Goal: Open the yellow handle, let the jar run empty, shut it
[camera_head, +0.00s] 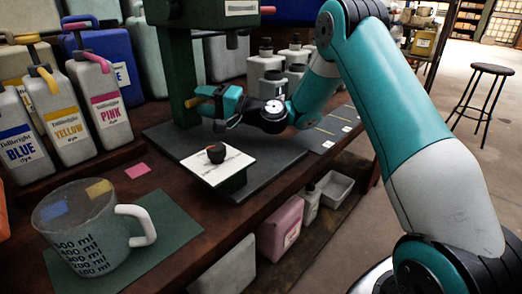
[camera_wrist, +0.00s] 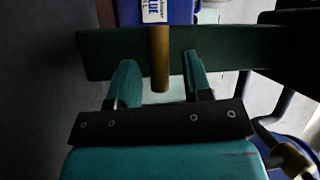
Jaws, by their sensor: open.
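A yellow handle (camera_head: 193,102) sticks out by the green stand (camera_head: 182,60) in the head view. In the wrist view a brass-yellow rod (camera_wrist: 159,62), which looks like this handle, lies between my fingers with gaps on both sides. My gripper (camera_head: 208,99) is open around it; the fingers (camera_wrist: 160,72) do not appear to touch it. A grey jug (camera_head: 92,243) with ml marks and a white handle stands on a green mat at the front left. It shows blue and yellow patches near its top. I cannot tell which vessel the handle serves.
Blue, yellow and pink dye jugs (camera_head: 97,100) stand at the left. A white card with a dark knob (camera_head: 216,153) sits on the bench below my gripper. Small grey bottles (camera_head: 270,75) stand behind. A lower shelf holds a pink container (camera_head: 281,226). A stool (camera_head: 482,95) stands at right.

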